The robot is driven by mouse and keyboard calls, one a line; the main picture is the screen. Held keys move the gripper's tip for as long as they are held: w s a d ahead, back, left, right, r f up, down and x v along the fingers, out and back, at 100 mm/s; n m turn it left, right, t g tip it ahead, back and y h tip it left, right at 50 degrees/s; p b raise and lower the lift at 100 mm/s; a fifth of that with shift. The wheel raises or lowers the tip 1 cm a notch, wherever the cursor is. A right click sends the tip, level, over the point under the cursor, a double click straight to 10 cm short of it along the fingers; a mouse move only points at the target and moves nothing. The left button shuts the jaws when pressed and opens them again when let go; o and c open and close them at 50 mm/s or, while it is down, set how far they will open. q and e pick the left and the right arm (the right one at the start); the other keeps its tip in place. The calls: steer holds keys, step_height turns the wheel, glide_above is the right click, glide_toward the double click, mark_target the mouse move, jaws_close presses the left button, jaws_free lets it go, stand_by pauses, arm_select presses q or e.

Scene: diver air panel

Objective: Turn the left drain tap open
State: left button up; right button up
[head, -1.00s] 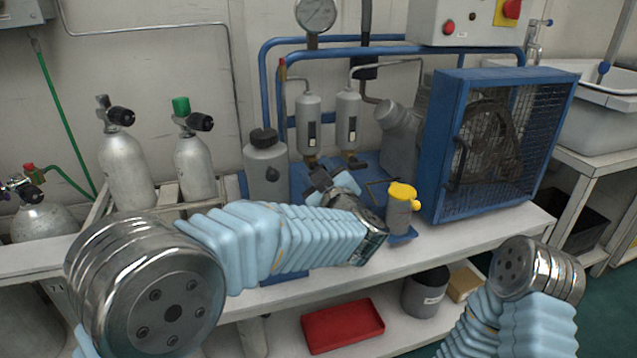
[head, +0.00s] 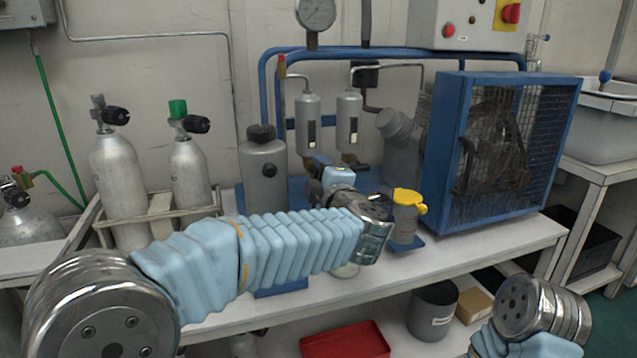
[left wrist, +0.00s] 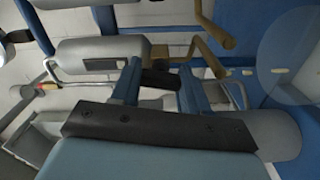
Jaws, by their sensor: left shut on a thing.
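Two grey filter cylinders hang side by side on the blue frame, the left filter (head: 308,122) and the right filter (head: 348,122). Brass fittings sit at their lower ends. My left gripper (head: 322,178) is just below and in front of the left filter. In the left wrist view, the same filter (left wrist: 95,55) lies sideways, with its brass fitting (left wrist: 208,58) to the right. There the fingers of my left gripper (left wrist: 160,88) are shut around the black left drain tap handle (left wrist: 160,78). The head view mostly hides this tap. My right gripper is out of view.
A grey bottle (head: 265,170) stands close left of my left gripper. A yellow-capped grey container (head: 405,218) stands to its right, near my wrist. The blue caged fan (head: 505,150) is farther right. Silver cylinders (head: 118,180) stand at the left. The front right bench top is clear.

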arm_select(q)
steer(key=shift+f+n, duration=0.1)
steer(key=shift+n, duration=0.2)
stand_by(0.4)
steer(key=o, duration=1.1)
steer(key=shift+c, duration=0.2)
steer(key=v, duration=1.4)
